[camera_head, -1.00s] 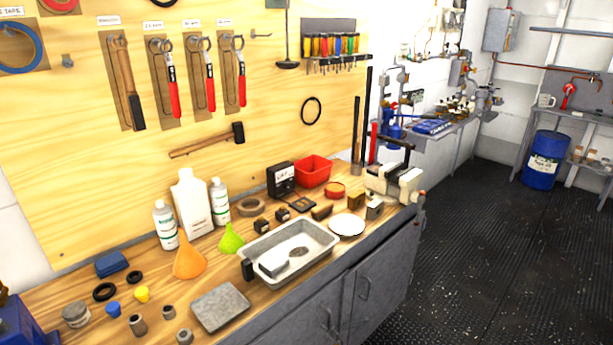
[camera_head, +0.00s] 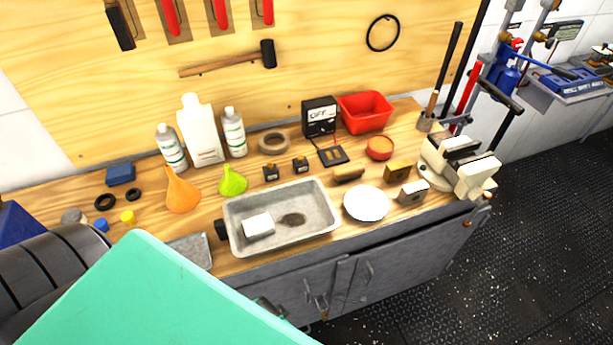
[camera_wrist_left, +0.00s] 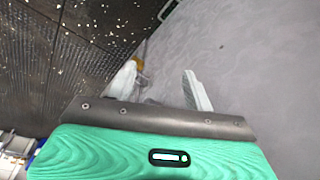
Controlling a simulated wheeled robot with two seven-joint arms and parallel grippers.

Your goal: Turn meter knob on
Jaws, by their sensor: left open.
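The meter (camera_head: 320,116) is a small black box with a white face reading "OFF". It stands upright at the back of the wooden workbench, left of the red bin. Its knob is too small to make out. Thin leads run from it to a small dark pad (camera_head: 333,156) in front. My left gripper (camera_wrist_left: 162,88) shows in the left wrist view with its two pale fingers apart and nothing between them, facing a grey surface. In the head view my teal left arm covers the lower left, low in front of the bench and well away from the meter. My right gripper is not in view.
A metal tray (camera_head: 333,228), a white plate (camera_head: 367,203), a red bin (camera_head: 365,112) and a vise (camera_head: 458,165) crowd the bench. Bottles (camera_head: 201,130) and funnels (camera_head: 182,194) stand left of the meter. Grey cabinet doors (camera_head: 390,270) are below; open floor lies right.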

